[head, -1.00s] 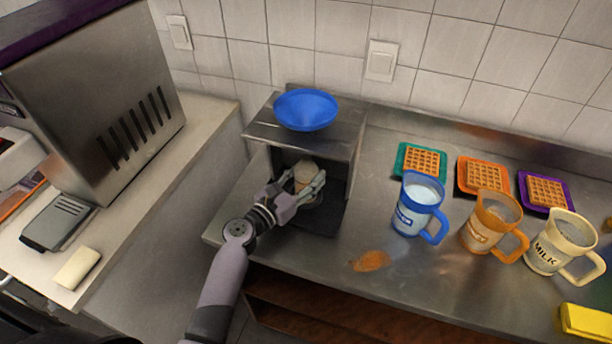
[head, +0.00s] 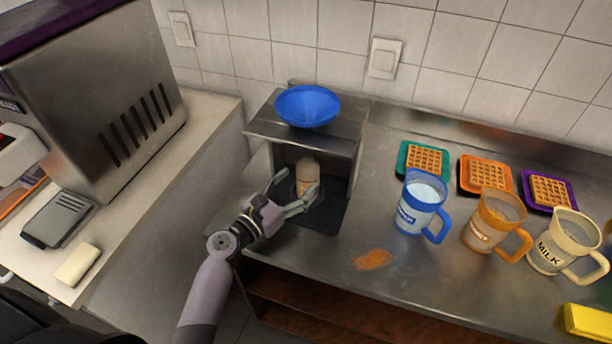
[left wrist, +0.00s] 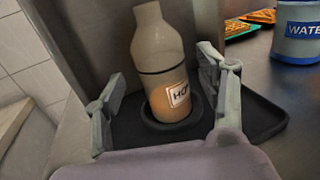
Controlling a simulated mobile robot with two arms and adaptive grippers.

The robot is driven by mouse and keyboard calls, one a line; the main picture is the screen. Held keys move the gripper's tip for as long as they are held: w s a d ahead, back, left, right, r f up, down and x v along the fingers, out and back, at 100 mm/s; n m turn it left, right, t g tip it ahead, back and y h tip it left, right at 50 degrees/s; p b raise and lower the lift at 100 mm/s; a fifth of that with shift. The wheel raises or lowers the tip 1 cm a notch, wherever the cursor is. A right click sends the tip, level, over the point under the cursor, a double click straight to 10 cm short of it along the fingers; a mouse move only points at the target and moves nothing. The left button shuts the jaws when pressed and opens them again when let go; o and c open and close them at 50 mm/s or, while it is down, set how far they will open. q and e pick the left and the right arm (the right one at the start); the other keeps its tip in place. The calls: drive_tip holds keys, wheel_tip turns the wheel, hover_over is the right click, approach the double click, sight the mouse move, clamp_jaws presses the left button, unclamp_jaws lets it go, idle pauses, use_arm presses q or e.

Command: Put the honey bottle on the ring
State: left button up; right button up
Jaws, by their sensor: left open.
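The honey bottle (head: 307,174) stands upright inside the metal stand, under its top shelf. In the left wrist view the bottle (left wrist: 160,65) shows its label and its base sits within the dark round ring (left wrist: 196,112) on a black mat. The ring (head: 318,195) is partly hidden in the head view. My left gripper (head: 294,190) is open in front of the bottle. Its fingers (left wrist: 165,105) are spread to either side, apart from the bottle. My right gripper is not in view.
To the right are a blue water mug (head: 418,207), an orange mug (head: 492,222) and a milk mug (head: 562,243), with waffles on coloured plates behind. An orange spill (head: 372,260) lies on the counter.

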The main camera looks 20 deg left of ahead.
use_arm(q)
drive_tip(key=b+v, duration=0.1)
drive_tip(key=v, duration=0.5)
drive_tip(key=shift+s+a+f, duration=0.1)
drive_tip(key=shift+s, duration=0.15)
drive_tip(key=shift+s+a, duration=0.2)
drive_tip(key=shift+s, duration=0.25)
